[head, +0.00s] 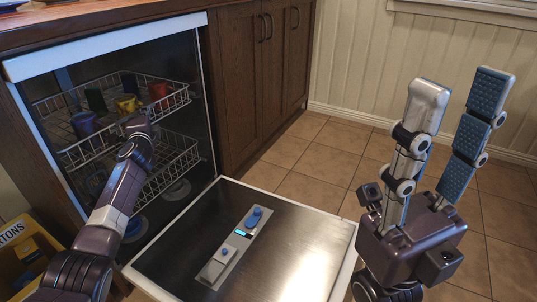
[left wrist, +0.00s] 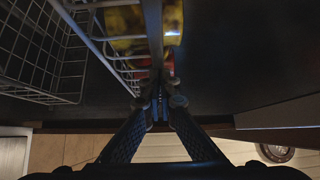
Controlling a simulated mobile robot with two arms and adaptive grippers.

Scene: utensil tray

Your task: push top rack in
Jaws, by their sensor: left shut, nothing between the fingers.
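The top rack (head: 178,101) is a white wire basket inside the open dishwasher. It holds a blue mug (head: 84,124), a green cup (head: 95,100), a yellow cup (head: 125,104) and a red cup (head: 158,91). My left gripper (head: 137,121) is shut and empty at the rack's front edge; I cannot tell if it touches the wire. In the left wrist view, its closed fingers (left wrist: 157,98) lie beside the rack's wires (left wrist: 108,45), below the yellow cup (left wrist: 125,20). My right gripper (head: 459,88) is open and empty, fingers up, well right of the dishwasher.
A lower wire rack (head: 178,160) with dishes sits beneath the top rack. The dishwasher door (head: 300,225) lies open and flat, with a detergent dispenser (head: 234,246) on it. Wooden cabinets (head: 240,90) stand right of the dishwasher. A yellow box (head: 35,262) is at lower left.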

